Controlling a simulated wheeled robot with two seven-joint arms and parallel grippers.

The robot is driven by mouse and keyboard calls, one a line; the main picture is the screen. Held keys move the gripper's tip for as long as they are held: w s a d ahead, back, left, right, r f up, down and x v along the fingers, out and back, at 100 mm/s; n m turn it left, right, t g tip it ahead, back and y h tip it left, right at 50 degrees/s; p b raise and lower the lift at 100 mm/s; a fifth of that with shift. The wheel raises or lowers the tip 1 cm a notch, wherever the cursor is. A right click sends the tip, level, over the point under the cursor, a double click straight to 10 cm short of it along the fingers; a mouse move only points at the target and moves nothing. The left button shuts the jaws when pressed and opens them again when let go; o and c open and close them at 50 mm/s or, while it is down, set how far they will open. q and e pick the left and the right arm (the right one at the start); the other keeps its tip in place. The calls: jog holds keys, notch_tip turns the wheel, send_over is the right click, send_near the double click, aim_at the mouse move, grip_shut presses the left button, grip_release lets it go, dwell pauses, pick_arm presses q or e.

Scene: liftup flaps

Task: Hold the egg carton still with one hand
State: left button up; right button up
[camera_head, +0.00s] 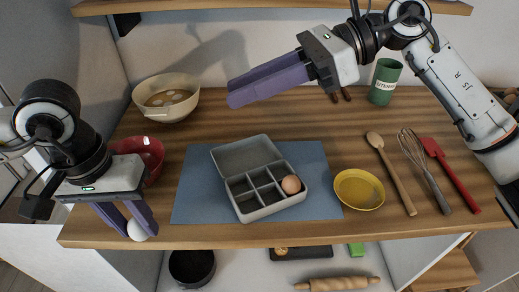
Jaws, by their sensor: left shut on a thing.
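The grey egg carton (262,201) sits on the blue mat with its lid (247,153) raised at the back. One brown egg (291,184) sits in a compartment at its right side; the other compartments look empty. My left gripper (132,229) is at the front left edge of the counter, well left of the carton, shut on a white egg (138,231). My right gripper (229,91) hangs above and behind the carton, pointing left, apart from it. Its two purple fingers overlap in this view, so its opening is unclear.
A beige bowl (146,111) with brown eggs stands at the back left, a red bowl (153,147) behind my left gripper. A yellow bowl (349,200), wooden spoon (390,172), whisk (426,172) and red spatula (449,172) lie right of the blue mat (197,205).

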jog(key=s+a+f+n+g+h, duration=0.1)
jog(key=s+a+f+n+h, duration=0.2)
jog(key=s+f+h, duration=0.15)
jog(key=n+t+h, duration=0.2)
jog(key=h, duration=0.7)
send_over(277, 203)
notch_tip(277, 203, down, 5)
notch_tip(277, 203, down, 12)
grip_shut()
